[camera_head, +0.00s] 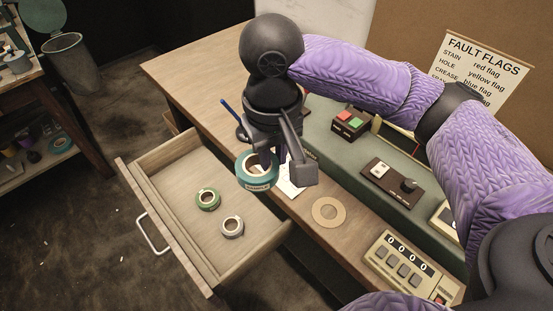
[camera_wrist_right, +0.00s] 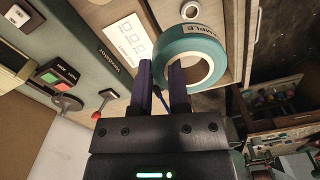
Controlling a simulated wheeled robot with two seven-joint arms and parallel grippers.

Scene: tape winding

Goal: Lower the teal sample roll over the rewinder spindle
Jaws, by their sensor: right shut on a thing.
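The teal sample roll (camera_head: 257,170), with a white label reading "SAMPLE", hangs from my right gripper (camera_head: 275,160) above the inner edge of the open drawer. In the right wrist view my right gripper (camera_wrist_right: 163,85) is shut on the wall of the teal roll (camera_wrist_right: 205,50), one finger at its hole. The green rewinder body (camera_head: 330,143) stands to the right of the gripper. I cannot make out its spindle; my gripper and arm cover part of that area. My left gripper is not in view.
The open drawer (camera_head: 170,190) holds a green roll (camera_head: 207,199) and a pale grey roll (camera_head: 232,227). A red and green button box (camera_head: 351,122) and a control panel (camera_head: 392,183) stand on the green body.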

